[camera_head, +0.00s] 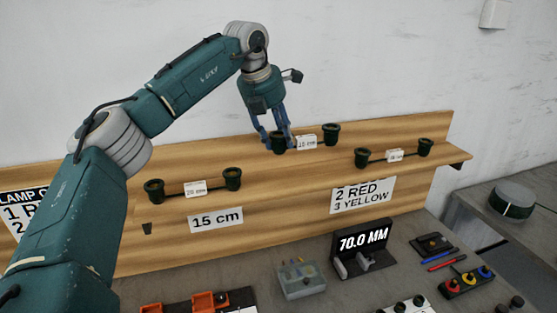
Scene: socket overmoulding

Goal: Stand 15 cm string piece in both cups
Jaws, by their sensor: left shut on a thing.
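Three string pieces, each a pair of dark green sockets joined by a cable with a white tag, are at the wooden shelf. The middle piece (306,143) has a tag too small to read surely. My left gripper (277,141) points down and is shut on its left socket; its right socket (332,133) is free of the fingers. The left piece (195,188) and the right piece (395,156) stand upright on the shelf. A "15 cm" sign (216,219) is on the shelf front. I cannot tell which things are the cups. My right gripper is out of view.
On the grey bench are orange holders (203,302), cut by the bottom edge, a clear box (301,280), a "70.0 MM" display (363,241) and a block with coloured knobs (467,281). A "2 red, 3 yellow" sign (362,195) is at right. Space above the shelf is clear.

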